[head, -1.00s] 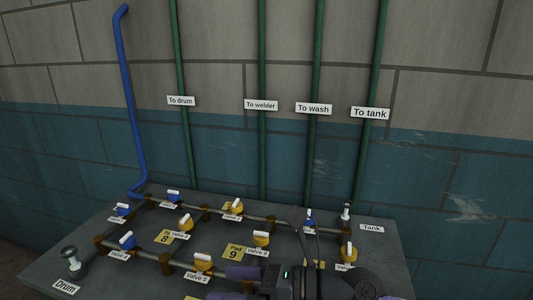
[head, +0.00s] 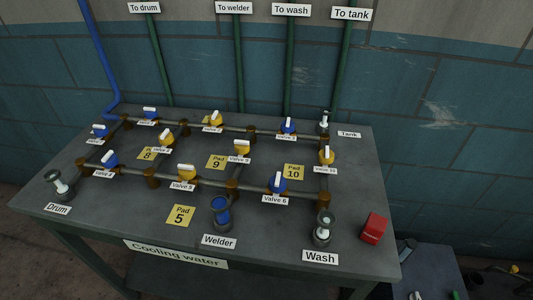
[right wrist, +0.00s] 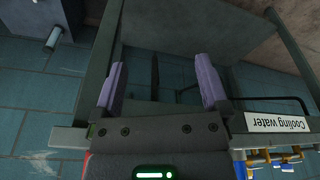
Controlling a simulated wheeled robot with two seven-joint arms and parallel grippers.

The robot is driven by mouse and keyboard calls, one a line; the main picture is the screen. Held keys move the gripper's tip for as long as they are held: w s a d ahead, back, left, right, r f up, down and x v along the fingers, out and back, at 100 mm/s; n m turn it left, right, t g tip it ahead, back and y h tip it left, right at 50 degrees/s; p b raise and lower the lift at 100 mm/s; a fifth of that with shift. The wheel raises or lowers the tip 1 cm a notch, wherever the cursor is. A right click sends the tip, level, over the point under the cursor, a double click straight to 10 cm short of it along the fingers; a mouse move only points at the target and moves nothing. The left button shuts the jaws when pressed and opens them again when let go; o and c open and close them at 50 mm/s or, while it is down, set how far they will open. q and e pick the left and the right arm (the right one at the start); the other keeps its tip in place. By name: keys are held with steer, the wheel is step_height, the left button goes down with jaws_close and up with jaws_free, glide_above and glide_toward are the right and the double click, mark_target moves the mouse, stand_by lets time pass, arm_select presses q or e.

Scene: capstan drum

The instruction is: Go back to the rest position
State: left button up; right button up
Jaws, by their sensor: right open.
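My right gripper (right wrist: 160,88) shows in the right wrist view with its two purple fingers spread apart and nothing between them. The edge and legs of the cooling water table lie beyond it, with the Cooling water sign (right wrist: 277,116) to the right. In the head view neither gripper is visible. The table (head: 120,225) there carries a pipe grid with several blue and yellow valves, such as Valve 6 (head: 278,183) and Valve 5 (head: 187,173).
Fittings stand at Drum (head: 60,185), Welder (head: 221,215) and Wash (head: 323,230). A red box (head: 373,228) sits at the table's right end. A lower dark surface (head: 427,272) stands to the right. Green pipes run up the wall behind.

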steer(key=s+f+g, duration=0.1)
steer(key=s+f, duration=0.4)
steer(key=f, duration=0.7)
steer(key=s+d+f+g, duration=0.1)
steer(key=s+d+f, duration=0.2)
steer(key=s+f, duration=0.5)
steer(key=s, duration=0.3)
steer(key=shift+s+d+n, duration=0.25)
steer(key=shift+s+n, duration=0.05)
